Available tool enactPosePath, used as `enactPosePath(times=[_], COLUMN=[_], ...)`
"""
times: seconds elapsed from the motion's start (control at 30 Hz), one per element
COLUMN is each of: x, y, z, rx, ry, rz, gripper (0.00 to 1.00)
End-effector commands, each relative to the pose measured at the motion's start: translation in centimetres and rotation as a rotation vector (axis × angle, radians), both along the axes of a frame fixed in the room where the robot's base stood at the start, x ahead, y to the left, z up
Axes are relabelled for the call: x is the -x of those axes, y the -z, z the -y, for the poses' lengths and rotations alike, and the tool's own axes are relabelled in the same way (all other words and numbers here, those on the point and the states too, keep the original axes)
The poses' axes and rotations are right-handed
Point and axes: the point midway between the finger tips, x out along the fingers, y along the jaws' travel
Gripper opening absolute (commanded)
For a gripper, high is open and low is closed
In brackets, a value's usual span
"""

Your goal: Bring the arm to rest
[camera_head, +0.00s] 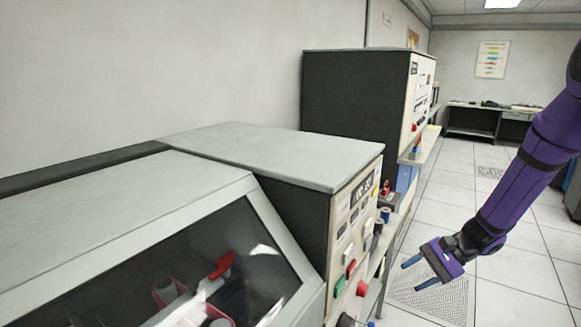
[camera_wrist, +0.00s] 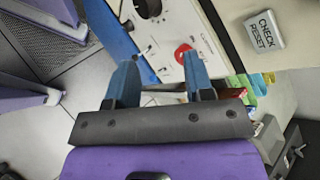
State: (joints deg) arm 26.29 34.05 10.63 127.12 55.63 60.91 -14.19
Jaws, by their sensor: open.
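My purple arm (camera_head: 531,163) reaches down from the right edge in the head view. My gripper (camera_head: 415,270) is at its lower end, with two blue fingers apart and nothing between them. It hangs over the tiled floor, to the right of the machines. In the wrist view the gripper (camera_wrist: 163,80) also shows open and empty, with a white control panel (camera_wrist: 185,35) with a red button beyond the fingertips.
A low grey machine cabinet (camera_head: 285,152) with coloured buttons and a glass-fronted unit (camera_head: 235,265) stand at left. A taller dark cabinet (camera_head: 355,95) stands behind. A desk (camera_head: 475,120) is at the far wall. The tiled aisle (camera_head: 520,275) is open around my gripper.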

Motion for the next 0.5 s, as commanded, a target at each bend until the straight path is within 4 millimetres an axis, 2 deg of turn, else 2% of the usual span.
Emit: enactPosePath(times=[0.1, 0.5], x=[1.0, 5.2], y=[-2.8, -10.6], z=[-0.4, -1.4], rx=[0.073, 0.314], ry=[-0.070, -0.265], rz=[0.053, 0.216], gripper=[0.48, 0.48])
